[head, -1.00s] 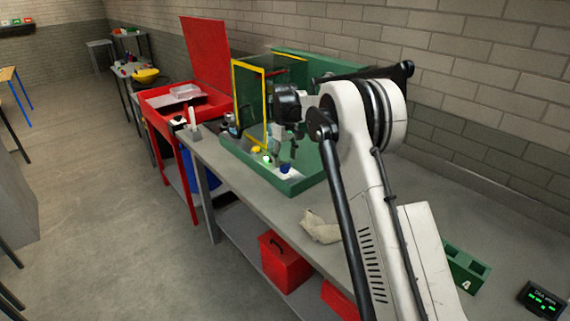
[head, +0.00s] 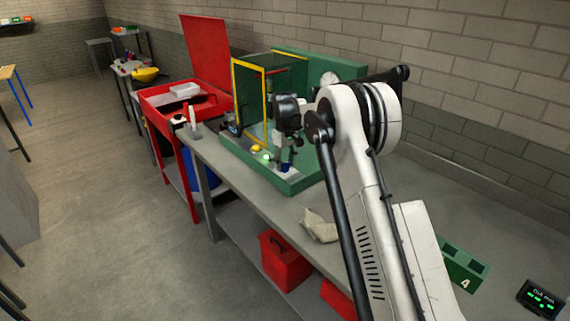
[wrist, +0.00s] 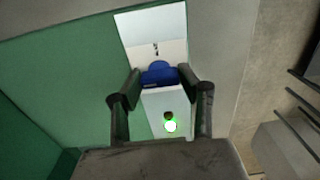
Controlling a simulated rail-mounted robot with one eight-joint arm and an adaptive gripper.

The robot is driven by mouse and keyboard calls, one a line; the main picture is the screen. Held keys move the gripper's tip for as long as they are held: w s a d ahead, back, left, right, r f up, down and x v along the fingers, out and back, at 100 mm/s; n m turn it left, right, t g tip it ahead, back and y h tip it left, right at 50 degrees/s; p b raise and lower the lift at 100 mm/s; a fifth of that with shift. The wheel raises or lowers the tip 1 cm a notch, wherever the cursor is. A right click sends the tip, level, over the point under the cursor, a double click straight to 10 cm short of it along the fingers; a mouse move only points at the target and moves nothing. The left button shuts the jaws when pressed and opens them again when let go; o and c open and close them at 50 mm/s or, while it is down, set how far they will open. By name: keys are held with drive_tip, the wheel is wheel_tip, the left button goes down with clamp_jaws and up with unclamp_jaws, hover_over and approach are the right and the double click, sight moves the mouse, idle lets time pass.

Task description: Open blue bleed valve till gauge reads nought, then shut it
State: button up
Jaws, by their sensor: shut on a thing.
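The blue bleed valve knob (wrist: 160,73) sits on a pale panel on the green chassis. In the wrist view my gripper (wrist: 160,78) has one finger on each side of the knob, shut on it. In the head view the knob (head: 286,169) shows just below my gripper (head: 286,160). A white round gauge (head: 329,78) shows at the back of the green chassis (head: 300,184), partly hidden by my arm; its needle is too small to read.
A lit green button (wrist: 170,126) is on the same panel, close to my gripper. A yellow-framed guard (head: 250,62) stands left of my gripper.

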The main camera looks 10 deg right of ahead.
drive_tip(key=shift+m, duration=0.3)
drive_tip(key=m+b, duration=0.2)
drive_tip(key=shift+f+b, duration=0.15)
drive_tip(key=shift+b, duration=0.15)
drive_tip(key=m+b, duration=0.2)
drive_tip(key=m, duration=0.3)
drive_tip(key=shift+b, duration=0.3)
drive_tip(key=m+b, duration=0.1)
drive_tip(key=m, duration=0.3)
drive_tip(key=shift+b, duration=0.35)
drive_tip(key=m+b, duration=0.1)
drive_tip(key=m, duration=0.3)
drive_tip(key=shift+m, duration=0.3)
drive_tip(key=shift+r+m, duration=0.2)
drive_tip(key=shift+m, duration=0.1)
drive_tip(key=o, duration=1.2)
drive_tip(key=shift+c, duration=0.2)
drive_tip(key=shift+r, duration=0.1)
